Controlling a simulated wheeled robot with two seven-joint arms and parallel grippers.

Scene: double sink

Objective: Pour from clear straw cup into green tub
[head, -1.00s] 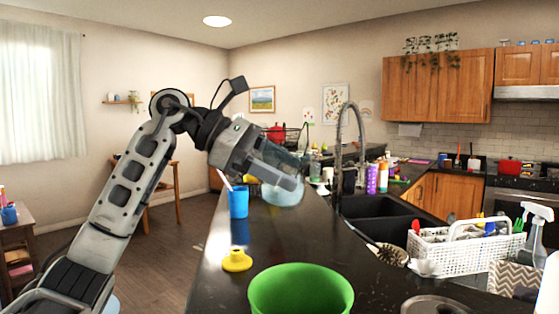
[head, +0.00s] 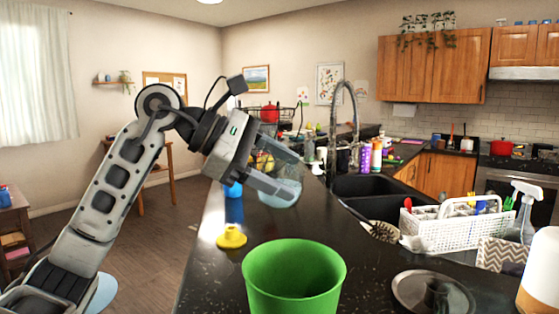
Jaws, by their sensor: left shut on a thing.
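The clear straw cup (head: 288,192) is see-through and tilted over the dark counter, with its lower edge in view. My left gripper (head: 268,184) is shut on it, and its fingers and body hide part of the cup. I cannot make out a straw or how full the cup is. The green tub (head: 293,272) stands upright on the counter at the bottom middle, open at the top. In the picture the cup is above the tub's rim and farther back, apart from it. My right gripper is not in view.
A yellow funnel-like piece (head: 231,237) sits left of the tub. A blue cup (head: 234,207) is partly hidden behind my gripper. A round metal lid (head: 408,292), a white basket (head: 452,236) and a spray bottle (head: 524,205) are to the right. The sink (head: 372,187) lies behind.

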